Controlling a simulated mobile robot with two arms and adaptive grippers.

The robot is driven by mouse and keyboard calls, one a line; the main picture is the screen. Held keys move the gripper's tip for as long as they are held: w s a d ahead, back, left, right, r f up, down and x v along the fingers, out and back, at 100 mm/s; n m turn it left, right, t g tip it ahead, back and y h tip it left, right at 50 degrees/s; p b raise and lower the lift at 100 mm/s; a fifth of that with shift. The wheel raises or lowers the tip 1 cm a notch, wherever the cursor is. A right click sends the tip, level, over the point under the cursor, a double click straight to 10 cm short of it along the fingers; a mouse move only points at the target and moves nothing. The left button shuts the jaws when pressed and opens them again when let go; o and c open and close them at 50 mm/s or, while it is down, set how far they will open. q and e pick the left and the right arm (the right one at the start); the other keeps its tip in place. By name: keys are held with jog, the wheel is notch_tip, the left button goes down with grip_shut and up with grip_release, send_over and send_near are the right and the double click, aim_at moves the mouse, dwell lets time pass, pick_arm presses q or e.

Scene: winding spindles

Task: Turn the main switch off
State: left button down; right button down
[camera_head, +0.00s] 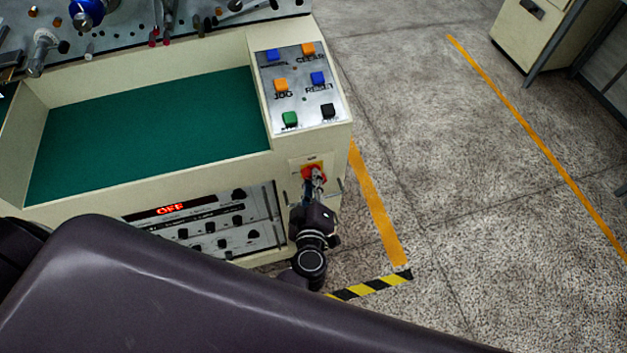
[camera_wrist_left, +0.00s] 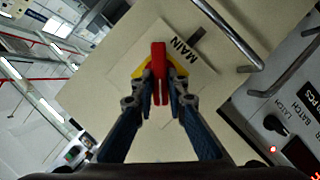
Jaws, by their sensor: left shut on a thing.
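The main switch (camera_head: 314,171) is a red handle on a yellow plate, on the front of the cream machine below the button panel. In the left wrist view the red handle (camera_wrist_left: 158,60) stands beside the printed word MAIN. My left gripper (camera_head: 315,184) reaches the switch from the front. In the left wrist view its two fingers (camera_wrist_left: 159,92) are closed on the red handle from both sides. The front display (camera_head: 171,209) reads OFF in red. My right gripper is not in view.
The button panel (camera_head: 300,85) with coloured buttons lies on top above the switch. A metal handle bar (camera_wrist_left: 233,38) stands out near the switch. The control panel (camera_head: 215,225) with knobs is to its left. Open floor (camera_head: 430,150) with yellow lines lies to the right.

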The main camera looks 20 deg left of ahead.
pick_arm(q)
jog(key=n+t+b, duration=0.1)
jog(key=n+b, duration=0.1)
jog(key=b, duration=0.1)
jog(key=f+n+t+b, duration=0.1)
jog(key=n+b, duration=0.1)
jog(key=b, duration=0.1)
jog(key=n+b, duration=0.2)
jog(key=b, duration=0.1)
jog(key=shift+s+a+f+t+h, duration=0.15)
jog(key=shift+a+f+t+h, duration=0.05)
jog(key=shift+t+h, duration=0.2)
jog(key=shift+r+n+b, duration=0.15)
jog(key=shift+n+b, duration=0.45)
jog(key=shift+b, duration=0.5)
jog(key=c, duration=1.9)
grip_release()
jog(key=shift+c, duration=0.2)
jog(key=shift+s, duration=0.1)
jog(key=v, duration=1.1)
jog(key=shift+s, duration=0.4)
jog(key=shift+f, duration=0.2)
